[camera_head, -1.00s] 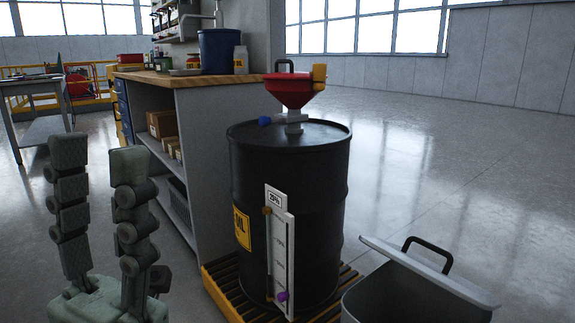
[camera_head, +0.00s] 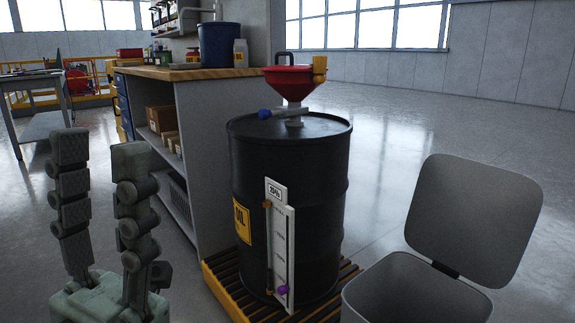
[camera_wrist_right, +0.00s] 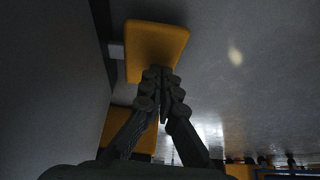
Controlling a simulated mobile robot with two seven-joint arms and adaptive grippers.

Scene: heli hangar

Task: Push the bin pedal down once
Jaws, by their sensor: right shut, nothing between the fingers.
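The grey bin (camera_head: 405,285) stands at the lower right of the head view. Its lid (camera_head: 475,218) is up, tilted back on a dark hinge. The yellow pedal (camera_wrist_right: 156,42) shows in the right wrist view, against the bin's dark side. My right gripper (camera_wrist_right: 161,76) is shut and empty, its fingertips overlapping the near edge of the pedal; whether they press on it is hard to tell. The right arm and the pedal are out of the head view. My left gripper (camera_head: 100,145) is open and empty at the left, fingers pointing up.
A black oil drum (camera_head: 290,165) with a red funnel (camera_head: 292,82) stands left of the bin on a yellow-edged grate (camera_head: 232,300). A workbench (camera_head: 190,78) is behind it. The floor (camera_head: 440,115) to the right is clear.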

